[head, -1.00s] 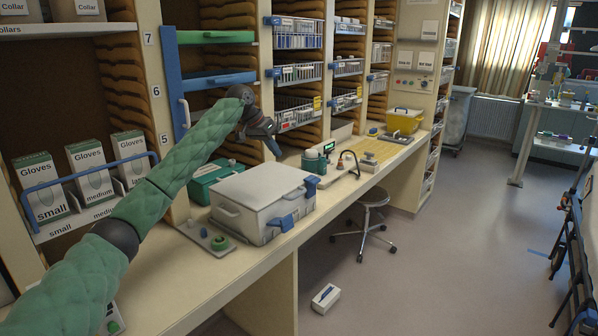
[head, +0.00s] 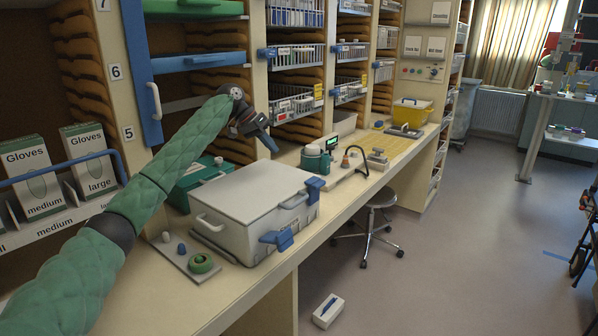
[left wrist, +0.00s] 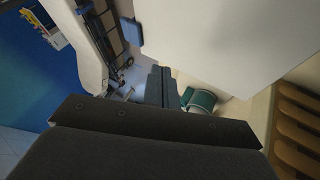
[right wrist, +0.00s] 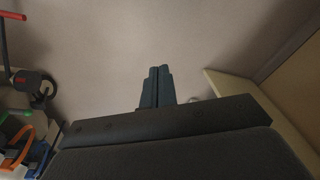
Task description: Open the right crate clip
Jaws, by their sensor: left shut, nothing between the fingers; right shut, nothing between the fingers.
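The white crate (head: 232,238) with its flat grey lid (head: 248,188) stands on the counter. The right clip (head: 315,187) is a blue piece at the lid's edge by the far right corner, and looks upright against the crate. The other blue clip (head: 277,238) sits lower and juts outward from the aisle side. My left gripper (head: 269,144) is shut and empty, above and behind the crate, apart from it. Its shut fingers show in the left wrist view (left wrist: 160,84), with a blue piece (left wrist: 132,32) beyond. My right gripper (right wrist: 157,86) is shut and empty over floor, outside the head view.
A green case (head: 190,178) stands behind the crate, and a green-and-white container (head: 316,158) stands beyond it. A small panel with a green knob (head: 200,263) lies at the crate's near left. A stool (head: 372,225) stands by the counter. The aisle floor is mostly clear.

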